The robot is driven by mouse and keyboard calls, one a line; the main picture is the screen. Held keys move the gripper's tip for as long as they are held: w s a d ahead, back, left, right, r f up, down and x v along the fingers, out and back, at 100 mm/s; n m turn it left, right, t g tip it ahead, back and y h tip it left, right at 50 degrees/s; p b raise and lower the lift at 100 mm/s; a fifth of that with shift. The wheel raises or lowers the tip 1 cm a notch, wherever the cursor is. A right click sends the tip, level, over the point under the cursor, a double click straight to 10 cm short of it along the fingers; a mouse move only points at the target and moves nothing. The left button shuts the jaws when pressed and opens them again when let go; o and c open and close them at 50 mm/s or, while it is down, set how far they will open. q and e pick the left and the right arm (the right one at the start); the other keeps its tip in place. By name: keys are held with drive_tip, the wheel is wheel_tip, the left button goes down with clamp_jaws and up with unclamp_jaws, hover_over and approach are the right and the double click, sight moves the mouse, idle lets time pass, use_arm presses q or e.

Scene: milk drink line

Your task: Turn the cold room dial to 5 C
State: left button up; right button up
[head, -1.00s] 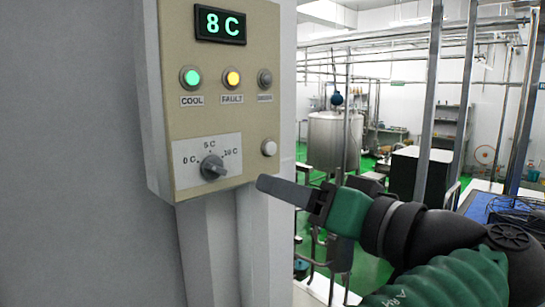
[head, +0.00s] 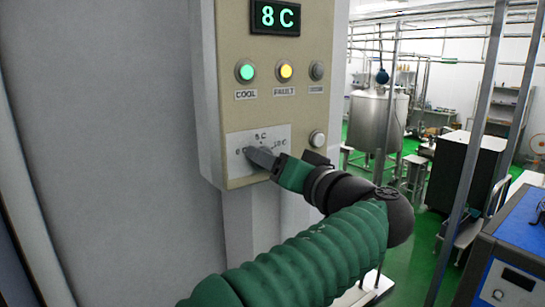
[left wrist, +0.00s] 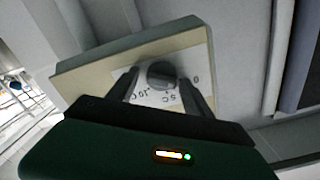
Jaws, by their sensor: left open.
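The cold room control panel (head: 235,110) is a beige box on a grey column, with a lit display (head: 275,16) reading 8 C. Its white scale plate (head: 241,137) is marked 0 C, 5 C and 10 C. The grey dial (left wrist: 162,74) shows in the left wrist view, but my gripper hides it in the head view. My left gripper (head: 262,157) is at the dial. In the left wrist view its open fingers (left wrist: 163,85) stand one on each side of the knob; I cannot tell whether they touch it. The dial's exact pointing is unclear. My right gripper is out of view.
A green COOL lamp (head: 245,72), a yellow FAULT lamp (head: 285,72) and a dark lamp (head: 317,71) sit above the plate. A pale round button (head: 317,139) is close to my gripper. A steel tank (head: 378,122) stands well behind.

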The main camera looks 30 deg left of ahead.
use_arm(q)
drive_tip(key=shift+s, duration=0.15)
drive_tip(key=shift+s+d, duration=0.1)
drive_tip(key=shift+c, duration=0.8)
drive_tip(key=shift+d, duration=0.35)
drive_tip(key=c, duration=0.7)
clamp_jaws()
drive_tip(key=shift+a, duration=0.1)
